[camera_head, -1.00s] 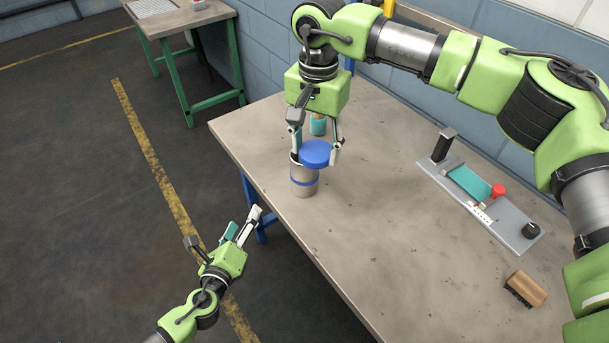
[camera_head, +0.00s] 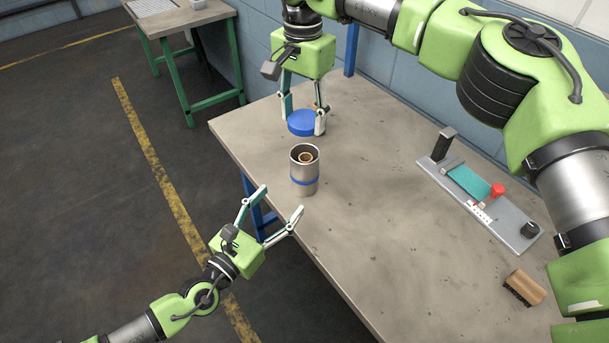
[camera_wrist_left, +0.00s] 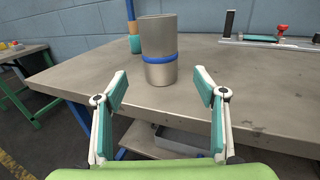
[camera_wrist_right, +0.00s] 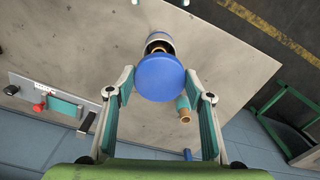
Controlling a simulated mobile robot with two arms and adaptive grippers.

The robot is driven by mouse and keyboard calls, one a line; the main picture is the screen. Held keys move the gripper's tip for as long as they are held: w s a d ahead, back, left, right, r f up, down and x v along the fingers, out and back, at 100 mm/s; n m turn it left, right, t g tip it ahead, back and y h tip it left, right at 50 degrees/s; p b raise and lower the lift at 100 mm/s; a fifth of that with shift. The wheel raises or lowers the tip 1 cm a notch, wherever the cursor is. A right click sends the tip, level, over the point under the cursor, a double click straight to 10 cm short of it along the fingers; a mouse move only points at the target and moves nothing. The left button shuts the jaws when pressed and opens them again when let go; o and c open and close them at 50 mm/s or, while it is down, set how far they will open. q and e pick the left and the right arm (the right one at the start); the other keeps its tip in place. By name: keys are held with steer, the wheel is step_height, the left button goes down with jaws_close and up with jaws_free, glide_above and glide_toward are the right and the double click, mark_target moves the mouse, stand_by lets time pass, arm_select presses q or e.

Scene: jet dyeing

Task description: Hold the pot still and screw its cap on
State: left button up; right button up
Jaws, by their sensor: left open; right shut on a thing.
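The pot (camera_head: 304,178), a grey metal cylinder with a blue band, stands upright and uncapped near the table edge. A brownish round part shows inside its mouth. In the left wrist view the pot (camera_wrist_left: 158,70) stands ahead, beyond the fingertips. My left gripper (camera_head: 281,200) is open and empty at the table's edge, pointing at the pot without touching it. The blue round cap (camera_head: 301,124) is held by my right gripper (camera_head: 304,122), behind and above the pot. In the right wrist view the cap (camera_wrist_right: 159,78) sits between the fingertips and partly covers the pot (camera_wrist_right: 158,38).
A teal item with a brownish top (camera_wrist_right: 184,107) stands behind the cap, mostly hidden in the head view. A grey fixture with a red knob (camera_head: 497,189) and a wooden brush (camera_head: 524,289) lie at the right. The table's middle (camera_head: 390,230) is clear.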

mark_target(298, 180)
arm_select(q)
steer(key=x, duration=1.1)
steer(key=shift+w+d, duration=0.15)
steer(key=shift+w, duration=0.2)
steer(key=c, duration=1.7)
arm_select(e)
steer(key=shift+f, duration=2.5)
steer(key=shift+f, duration=0.1)
steer(key=shift+f, duration=0.8)
steer(key=shift+f, duration=0.55)
